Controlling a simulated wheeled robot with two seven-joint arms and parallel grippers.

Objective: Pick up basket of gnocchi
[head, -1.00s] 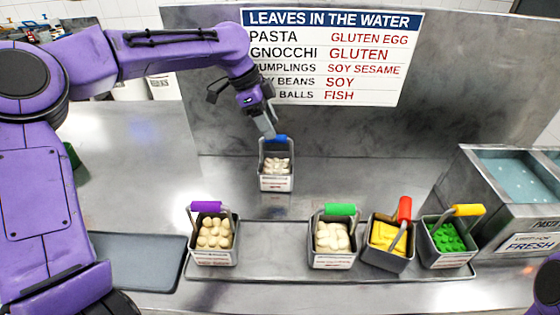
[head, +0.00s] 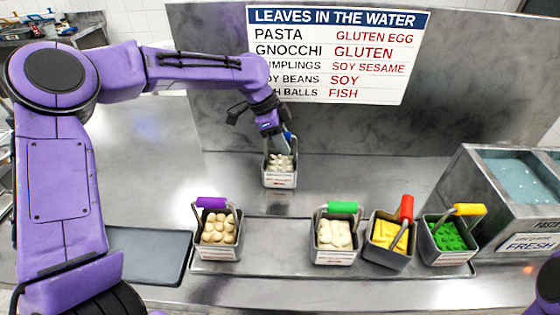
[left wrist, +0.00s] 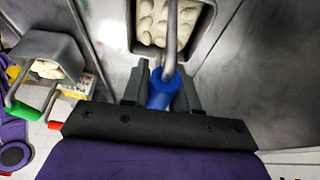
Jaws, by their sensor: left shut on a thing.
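A grey basket with a blue handle (head: 287,139) and pale lumps in it (head: 280,162) stands on the steel counter at the back, apart from the others. Its label is too small to read, so I cannot confirm it is the gnocchi. My left gripper (head: 278,134) is at this handle from above. In the left wrist view the fingers (left wrist: 163,84) are shut on the blue handle (left wrist: 163,92), and the lumps (left wrist: 172,22) show beyond it. The basket appears to rest on the counter. My right gripper is out of view.
A front tray (head: 275,266) holds baskets with purple (head: 211,202), green (head: 343,207), red (head: 407,208) and yellow (head: 470,210) handles. A water tank (head: 500,205) stands at right. A dark mat (head: 150,255) lies at left. A sign wall (head: 340,55) rises behind.

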